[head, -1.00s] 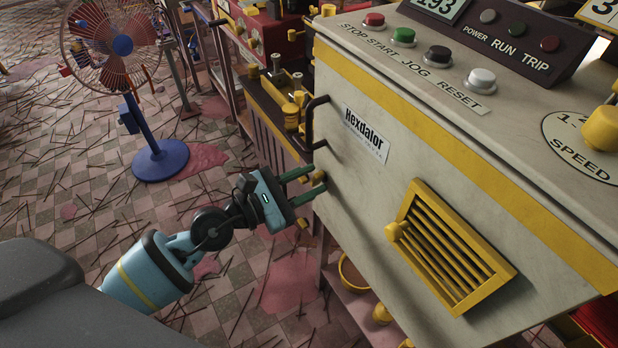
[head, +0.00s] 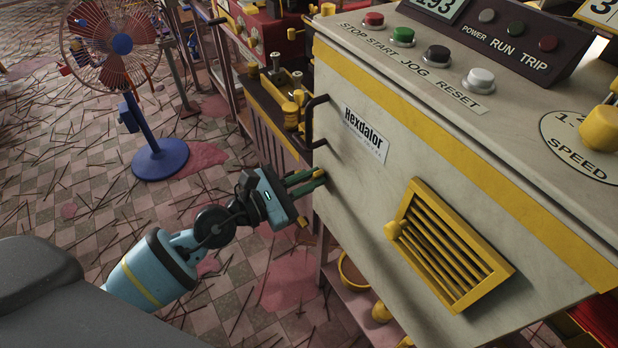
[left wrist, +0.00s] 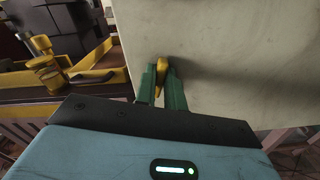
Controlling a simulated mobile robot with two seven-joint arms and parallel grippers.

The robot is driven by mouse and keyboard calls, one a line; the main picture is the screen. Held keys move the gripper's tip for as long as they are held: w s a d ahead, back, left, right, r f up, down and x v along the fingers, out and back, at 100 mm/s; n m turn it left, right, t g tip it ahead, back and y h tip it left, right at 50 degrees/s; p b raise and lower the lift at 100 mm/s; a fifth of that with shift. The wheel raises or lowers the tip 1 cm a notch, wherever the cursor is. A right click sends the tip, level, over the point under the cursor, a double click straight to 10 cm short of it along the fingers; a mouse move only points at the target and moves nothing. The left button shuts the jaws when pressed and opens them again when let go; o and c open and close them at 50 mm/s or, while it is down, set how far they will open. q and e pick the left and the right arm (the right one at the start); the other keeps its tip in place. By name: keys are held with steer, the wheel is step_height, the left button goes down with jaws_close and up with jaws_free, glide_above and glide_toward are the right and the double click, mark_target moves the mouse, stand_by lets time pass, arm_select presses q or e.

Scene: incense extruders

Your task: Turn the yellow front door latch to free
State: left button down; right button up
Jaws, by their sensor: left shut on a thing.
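The yellow front door latch (left wrist: 161,68) shows in the left wrist view as a small upright tab on the pale front panel of the machine (head: 350,190). My left gripper (left wrist: 163,85) is shut on it, with one green finger on each side. In the head view, my left gripper (head: 318,180) reaches the left part of the panel, below the black handle (head: 310,120) and the Hexdalor label (head: 366,132). There the fingers mostly hide the latch, so its exact angle is hard to tell. My right gripper is in neither view.
A yellow louvred vent (head: 449,247) with a round knob is right of my left gripper. Buttons and a speed dial (head: 601,128) are on top. A blue fan (head: 160,160) stands on the tiled floor at left, among scattered sticks. Yellow pots (head: 380,312) are below the machine.

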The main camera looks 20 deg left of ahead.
arm_select(q)
steer(key=n+p, duration=0.2)
steer(key=n, duration=0.2)
steer(key=shift+w+a+r, duration=0.1)
steer(key=shift+r, duration=0.05)
steer(key=n+p, duration=0.2)
steer(key=n, duration=0.1)
steer(key=shift+a+f+n+p, duration=0.1)
steer(key=shift+n+p, duration=0.55)
steer(key=shift+n, duration=0.8)
steer(key=shift+a+f+n+p, duration=0.1)
steer(key=shift+n+p, duration=0.5)
steer(key=shift+n, duration=0.85)
steer(key=c, duration=1.5)
jaws_free()
